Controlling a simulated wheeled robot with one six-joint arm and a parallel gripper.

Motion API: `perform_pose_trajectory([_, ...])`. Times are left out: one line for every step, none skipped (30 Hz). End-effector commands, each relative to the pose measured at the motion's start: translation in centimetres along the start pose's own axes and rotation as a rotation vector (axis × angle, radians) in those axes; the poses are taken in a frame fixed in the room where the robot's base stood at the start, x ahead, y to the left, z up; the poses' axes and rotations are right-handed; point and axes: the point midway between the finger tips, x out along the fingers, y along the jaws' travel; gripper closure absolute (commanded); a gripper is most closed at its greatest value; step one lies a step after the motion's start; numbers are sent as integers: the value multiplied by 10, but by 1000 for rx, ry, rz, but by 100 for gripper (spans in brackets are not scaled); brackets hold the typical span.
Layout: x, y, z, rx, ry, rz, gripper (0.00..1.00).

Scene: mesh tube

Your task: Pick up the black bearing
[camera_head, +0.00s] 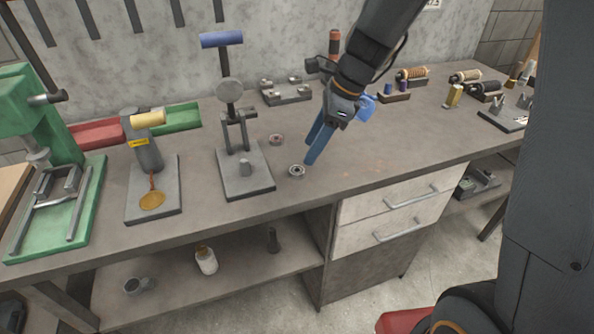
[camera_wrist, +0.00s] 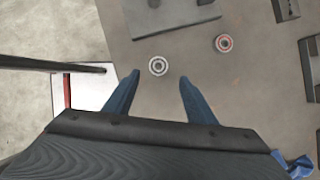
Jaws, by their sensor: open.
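A small round bearing, grey with a dark ring (camera_head: 297,171), lies flat on the workbench near its front edge; it also shows in the wrist view (camera_wrist: 158,66). It is the darker of two bearings. A reddish bearing (camera_head: 276,139) lies farther back, and in the wrist view (camera_wrist: 224,43) it is up and to the right. My gripper (camera_head: 311,153) is open and empty, its blue fingers pointing down beside and above the dark bearing. In the wrist view the fingertips (camera_wrist: 158,77) stand to either side of that bearing, just short of it.
A grey press (camera_head: 248,172) stands on the bench left of the bearings. A grey fixture block (camera_head: 286,92) sits behind. Spools (camera_head: 412,76) lie at the back right. The bench right of the gripper is clear up to its front edge, above the drawers (camera_head: 390,207).

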Motion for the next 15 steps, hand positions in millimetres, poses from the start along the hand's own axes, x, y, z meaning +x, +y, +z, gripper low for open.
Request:
perform_pose_trajectory([6, 1, 0, 0, 1, 3, 49])
perform_pose_trajectory([9, 1, 0, -1, 1, 4, 49])
perform_pose_trajectory([13, 2, 0, -2, 2, 3, 49])
perform_pose_trajectory([16, 2, 0, -2, 2, 3, 49])
perform_pose_trajectory([18, 2, 0, -2, 2, 3, 49])
perform_pose_trajectory([22, 2, 0, -2, 2, 3, 49])
perform_pose_trajectory([25, 3, 0, -2, 2, 4, 49])
perform_pose_trajectory([29, 3, 0, -2, 3, 4, 49])
perform_pose_trajectory([35, 4, 1, -3, 3, 5, 49])
perform_pose_trajectory([40, 5, 1, -4, 3, 5, 49])
perform_pose_trajectory([44, 5, 1, -3, 4, 5, 49])
perform_pose_trajectory([50, 5, 1, -3, 3, 4, 49])
perform_pose_trajectory([54, 5, 1, -4, 3, 4, 49])
perform_pose_trajectory([57, 4, 1, -4, 3, 4, 49])
perform_pose_trajectory([61, 4, 1, -3, 3, 3, 49])
